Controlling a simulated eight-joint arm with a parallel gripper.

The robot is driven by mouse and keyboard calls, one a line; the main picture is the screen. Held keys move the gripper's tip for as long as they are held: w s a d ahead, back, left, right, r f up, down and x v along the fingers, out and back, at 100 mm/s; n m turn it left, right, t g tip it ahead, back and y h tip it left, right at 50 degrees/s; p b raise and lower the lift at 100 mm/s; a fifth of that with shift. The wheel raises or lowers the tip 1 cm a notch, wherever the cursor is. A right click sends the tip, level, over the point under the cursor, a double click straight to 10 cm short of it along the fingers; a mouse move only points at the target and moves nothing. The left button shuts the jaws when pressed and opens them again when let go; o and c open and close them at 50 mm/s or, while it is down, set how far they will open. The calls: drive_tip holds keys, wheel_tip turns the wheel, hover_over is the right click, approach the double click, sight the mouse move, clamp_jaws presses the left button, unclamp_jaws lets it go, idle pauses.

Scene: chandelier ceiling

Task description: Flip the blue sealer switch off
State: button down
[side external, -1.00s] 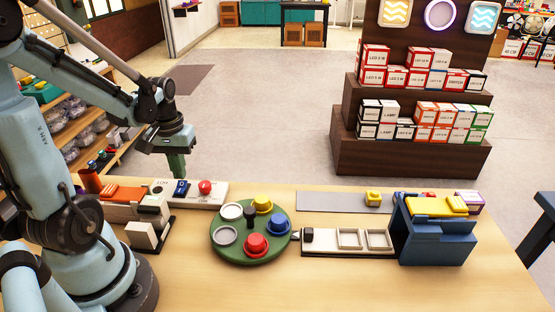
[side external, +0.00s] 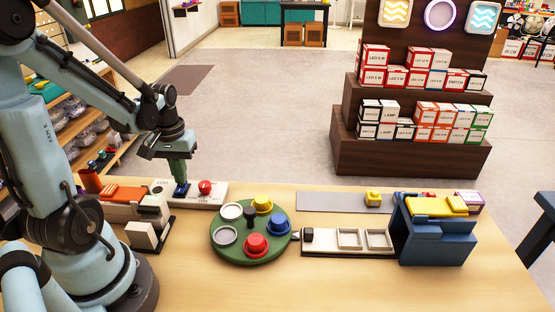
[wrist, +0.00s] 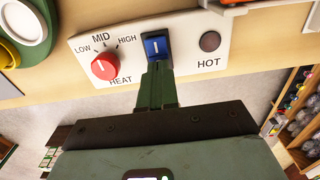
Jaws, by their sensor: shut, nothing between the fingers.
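The blue switch (wrist: 155,46) sits on a white panel (wrist: 215,28), between a red knob (wrist: 104,65) marked LOW, MID, HIGH and a dark round light marked HOT (wrist: 210,41). In the wrist view a white bar mark shows on the switch's face. My gripper (wrist: 158,68) is shut and empty, its fingertips right at the lower edge of the switch; I cannot tell if they touch it. In the side view my gripper (side external: 181,180) points down over the blue switch (side external: 181,188), partly hiding it, left of the red knob (side external: 205,187).
A green turntable (side external: 250,257) with coloured round pieces stands right of the panel. An orange-topped device (side external: 125,194) stands close on the left. A blue and yellow machine (side external: 435,240) is at the right. The table front is clear.

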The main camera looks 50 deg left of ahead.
drive_tip(key=shift+f, duration=0.25)
drive_tip(key=shift+r, duration=3.55)
drive_tip(key=w+d+r+m+t, duration=0.1)
drive_tip(key=w+d+m+t, duration=0.2)
drive_tip(key=d, duration=0.6)
drive_tip(key=w+d+r+m+t, duration=0.2)
drive_tip(key=d+m+t, duration=0.2)
drive_tip(key=d+m, duration=0.2)
drive_tip(key=d, duration=0.2)
drive_tip(key=shift+w+d, duration=0.35)
drive_tip(key=shift+w, duration=0.05)
drive_tip(key=shift+r, duration=0.1)
